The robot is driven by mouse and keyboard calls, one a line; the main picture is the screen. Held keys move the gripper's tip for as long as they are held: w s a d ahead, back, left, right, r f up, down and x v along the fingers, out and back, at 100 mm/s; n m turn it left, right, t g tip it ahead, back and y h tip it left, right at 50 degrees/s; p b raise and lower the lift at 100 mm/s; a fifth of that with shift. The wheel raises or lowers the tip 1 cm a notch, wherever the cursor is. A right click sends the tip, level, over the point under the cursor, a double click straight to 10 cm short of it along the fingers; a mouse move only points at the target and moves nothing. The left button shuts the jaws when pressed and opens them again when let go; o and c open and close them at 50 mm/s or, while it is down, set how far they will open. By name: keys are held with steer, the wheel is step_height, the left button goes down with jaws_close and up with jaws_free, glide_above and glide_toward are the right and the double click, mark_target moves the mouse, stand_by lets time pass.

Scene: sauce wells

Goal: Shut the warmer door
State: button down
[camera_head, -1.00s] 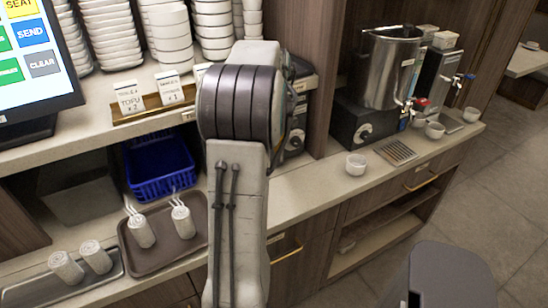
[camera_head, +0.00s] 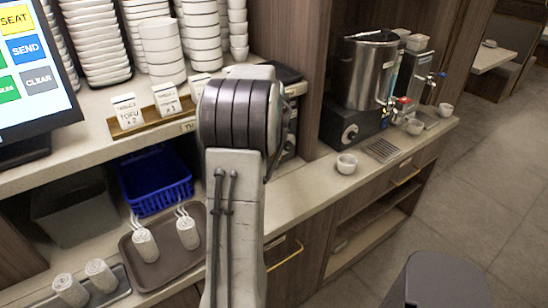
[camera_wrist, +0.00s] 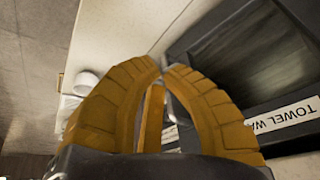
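The towel warmer is mostly hidden behind my arm in the head view, where a strip of its dark and silver side (camera_head: 292,118) shows. In the wrist view a dark panel (camera_wrist: 240,50) with a glassy middle and a label (camera_wrist: 285,116) reading "TOWEL WA" fills the right side. I cannot tell how far the door stands open. My gripper (camera_wrist: 163,68) has yellow ribbed fingers with their tips together, right at the left edge of the dark panel. A thin grey bar shows by the tips; I cannot tell whether they touch it. The gripper is hidden in the head view.
A white bowl (camera_head: 346,164) stands on the counter (camera_head: 310,185) right of my arm, with a steel urn (camera_head: 370,72) behind. A blue basket (camera_head: 155,180) and a brown tray (camera_head: 180,262) with rolled towels are at left. The floor at right (camera_head: 480,200) is open.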

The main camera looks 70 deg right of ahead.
steer(key=w+d+f+p, duration=0.1)
steer(key=d+f+p, duration=0.2)
steer(key=d+f, duration=0.3)
steer(key=shift+w+d+f, duration=0.3)
steer(key=shift+f, duration=0.25)
stand_by(0.3)
